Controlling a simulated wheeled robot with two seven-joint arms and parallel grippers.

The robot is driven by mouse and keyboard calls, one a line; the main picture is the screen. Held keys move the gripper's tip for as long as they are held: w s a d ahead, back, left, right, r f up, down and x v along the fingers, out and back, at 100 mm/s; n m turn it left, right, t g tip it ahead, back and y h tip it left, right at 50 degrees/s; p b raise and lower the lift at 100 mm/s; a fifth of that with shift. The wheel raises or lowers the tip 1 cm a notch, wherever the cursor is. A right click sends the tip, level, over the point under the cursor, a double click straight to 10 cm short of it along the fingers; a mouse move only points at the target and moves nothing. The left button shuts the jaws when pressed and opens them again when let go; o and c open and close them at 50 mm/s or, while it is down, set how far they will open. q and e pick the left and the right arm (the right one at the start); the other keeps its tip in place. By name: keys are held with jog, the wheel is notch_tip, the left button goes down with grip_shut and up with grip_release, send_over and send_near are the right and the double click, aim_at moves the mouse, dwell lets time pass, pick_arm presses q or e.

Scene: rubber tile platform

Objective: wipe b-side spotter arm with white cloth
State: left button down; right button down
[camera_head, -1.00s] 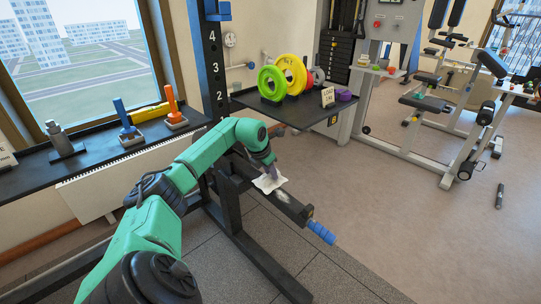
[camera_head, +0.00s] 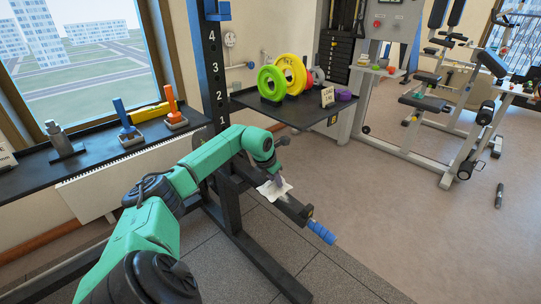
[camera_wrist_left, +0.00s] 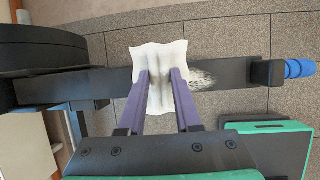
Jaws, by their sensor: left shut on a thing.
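The white cloth (camera_head: 275,189) lies against the top of the black spotter arm (camera_head: 293,208), which ends in a blue tip. My left gripper (camera_head: 277,178) is shut on the cloth and presses it at the bar. In the left wrist view the cloth (camera_wrist_left: 159,66) spreads across the bar (camera_wrist_left: 232,73), between and beyond the purple fingers (camera_wrist_left: 162,78). A pale, powdery smudge (camera_wrist_left: 202,79) shows on the bar just right of the cloth, toward the blue tip (camera_wrist_left: 300,68). My right gripper is not in view.
The black rack upright (camera_head: 212,70) with white numbers stands behind the arm. A black shelf (camera_head: 300,115) holds green, yellow and red plates. A window ledge (camera_head: 85,160) at left carries several handled items. Open floor lies at right.

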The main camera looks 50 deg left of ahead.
pick_arm(q)
jog(key=d+p, duration=0.1)
jog(key=d, duration=0.4)
jog(key=shift+f, duration=0.2)
jog(key=shift+d+f+p, duration=0.15)
jog(key=shift+d+p, duration=0.1)
jog(key=shift+d, duration=0.55)
jog(key=shift+d+f+p, duration=0.1)
jog(key=shift+d+p, duration=0.15)
jog(key=shift+d, duration=0.55)
jog(key=shift+a+f, duration=0.1)
jog(key=a+b, duration=0.1)
jog(key=a, duration=0.2)
jog(key=shift+a+r+b, duration=0.25)
jog(key=shift+a+b, duration=0.05)
jog(key=shift+a, duration=0.95)
jog(key=shift+a+r+b, duration=0.25)
jog(key=shift+a, duration=1)
jog(key=shift+a+b, duration=0.3)
jog(key=shift+a, duration=0.6)
jog(key=shift+a+r, duration=0.1)
jog(key=shift+a, duration=0.35)
